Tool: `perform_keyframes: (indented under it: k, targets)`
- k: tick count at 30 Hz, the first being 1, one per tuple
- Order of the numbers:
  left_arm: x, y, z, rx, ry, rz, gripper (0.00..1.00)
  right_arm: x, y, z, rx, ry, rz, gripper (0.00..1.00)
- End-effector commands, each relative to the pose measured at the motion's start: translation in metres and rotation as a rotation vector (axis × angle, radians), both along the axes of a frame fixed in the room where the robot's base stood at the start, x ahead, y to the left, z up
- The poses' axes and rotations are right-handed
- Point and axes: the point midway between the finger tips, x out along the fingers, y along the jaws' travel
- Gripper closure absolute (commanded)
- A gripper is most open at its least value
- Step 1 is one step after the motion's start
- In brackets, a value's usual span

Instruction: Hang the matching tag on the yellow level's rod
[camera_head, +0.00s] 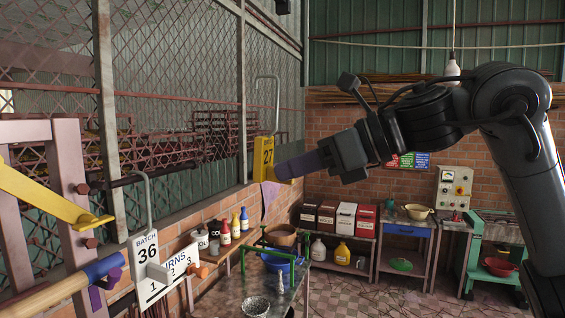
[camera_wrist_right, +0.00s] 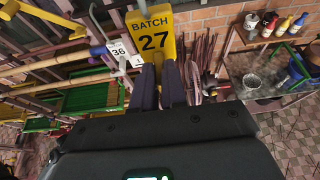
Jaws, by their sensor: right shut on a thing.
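My right gripper (camera_head: 290,168) is shut on a yellow tag (camera_head: 263,158) marked 27, with a tall wire hook rising from its top. In the right wrist view the tag (camera_wrist_right: 152,32) reads BATCH 27 and stands upright beyond the closed fingers (camera_wrist_right: 168,85). It is held in the air, apart from the rack at the left. A yellow lever (camera_head: 45,195) slants across that rack. A white tag (camera_head: 144,247) marked BATCH 36 hangs by its wire hook near the rack. Which rod belongs to the yellow level I cannot tell. My left gripper is not in view.
A rod with a blue end (camera_head: 104,266) juts from the rack, beside a white TURNS plate (camera_head: 165,281). A mesh wall stands behind. Bottles (camera_head: 236,222) and a green-framed table are below. Open space lies between the held tag and the rack.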

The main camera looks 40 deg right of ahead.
Motion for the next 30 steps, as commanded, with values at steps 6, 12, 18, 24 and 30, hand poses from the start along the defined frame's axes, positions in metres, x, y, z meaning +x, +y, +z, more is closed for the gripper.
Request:
perform_keyframes:
  k: [6,12,18,24,30]
  targets:
    - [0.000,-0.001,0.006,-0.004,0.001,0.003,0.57,-0.015,-0.010,0.001,-0.001,-0.002,-0.001,1.00]
    - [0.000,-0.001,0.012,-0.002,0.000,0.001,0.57,-0.029,-0.018,0.002,-0.001,-0.002,-0.001,1.00]
    - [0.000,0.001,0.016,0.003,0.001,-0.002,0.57,-0.040,-0.024,0.001,-0.001,-0.001,-0.001,1.00]
    - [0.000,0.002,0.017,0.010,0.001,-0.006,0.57,-0.043,-0.026,0.000,-0.001,0.000,0.000,1.00]
    - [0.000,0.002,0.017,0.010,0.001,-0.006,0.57,-0.043,-0.026,0.000,-0.001,0.000,0.000,1.00]
